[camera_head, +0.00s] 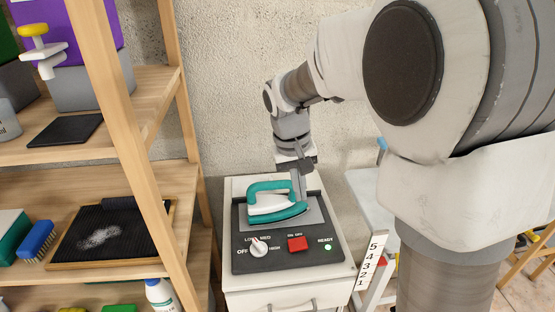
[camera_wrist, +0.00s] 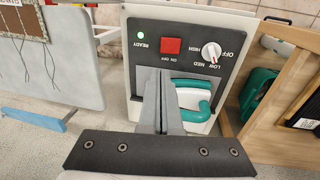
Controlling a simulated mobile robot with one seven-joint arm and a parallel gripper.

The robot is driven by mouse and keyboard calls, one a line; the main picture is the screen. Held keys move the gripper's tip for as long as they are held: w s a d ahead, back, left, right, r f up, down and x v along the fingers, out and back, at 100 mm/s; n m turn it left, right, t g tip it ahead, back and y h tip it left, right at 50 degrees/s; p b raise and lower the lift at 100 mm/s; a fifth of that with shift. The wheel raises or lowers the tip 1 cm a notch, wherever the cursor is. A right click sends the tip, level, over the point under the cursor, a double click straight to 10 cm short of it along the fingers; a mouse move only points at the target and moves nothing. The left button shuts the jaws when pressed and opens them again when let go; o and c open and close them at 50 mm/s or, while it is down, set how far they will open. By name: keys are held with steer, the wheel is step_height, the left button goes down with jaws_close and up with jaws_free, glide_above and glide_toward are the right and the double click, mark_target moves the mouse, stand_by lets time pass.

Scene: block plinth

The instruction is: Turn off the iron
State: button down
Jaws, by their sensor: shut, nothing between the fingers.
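The iron (camera_head: 277,203), white with a teal handle, rests on a grey plate on the black control panel (camera_head: 243,265). It also shows in the wrist view (camera_wrist: 190,100), partly behind my fingers. The green READY light (camera_head: 327,246) looks lit. My gripper (camera_head: 299,194) is shut and empty, above the panel beside the iron's handle; its fingers show in the wrist view (camera_wrist: 160,75).
The panel sits on a white drawer cabinet (camera_head: 290,298). A wooden shelf unit (camera_head: 147,120) with brushes and a black mat stands close on the left. A pale stand with a number strip (camera_head: 371,262) is on the right. A wall is behind.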

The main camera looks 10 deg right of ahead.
mark_target(305, 242)
steer(key=shift+w+a+f, duration=0.1)
steer(key=shift+w+f, duration=0.25)
steer(key=shift+f, duration=0.4)
steer(key=shift+w+a+f, duration=0.1)
steer(key=shift+w+f, duration=0.25)
steer(key=shift+f, duration=0.4)
steer(key=d+f+b, duration=0.1)
steer(key=f, duration=0.3)
steer(key=f+b, duration=0.1)
steer(key=f, duration=0.4)
steer(key=d+f, duration=0.1)
steer(key=f, duration=0.3)
steer(key=shift+d+f+b, duration=0.35)
steer(key=shift+f+b, duration=0.05)
steer(key=shift+d+f+y, duration=0.15)
steer(key=shift+f+y, duration=0.15)
steer(key=shift+a, duration=0.2)
steer(key=shift+a+r, duration=0.3)
steer(key=shift+a, duration=0.3)
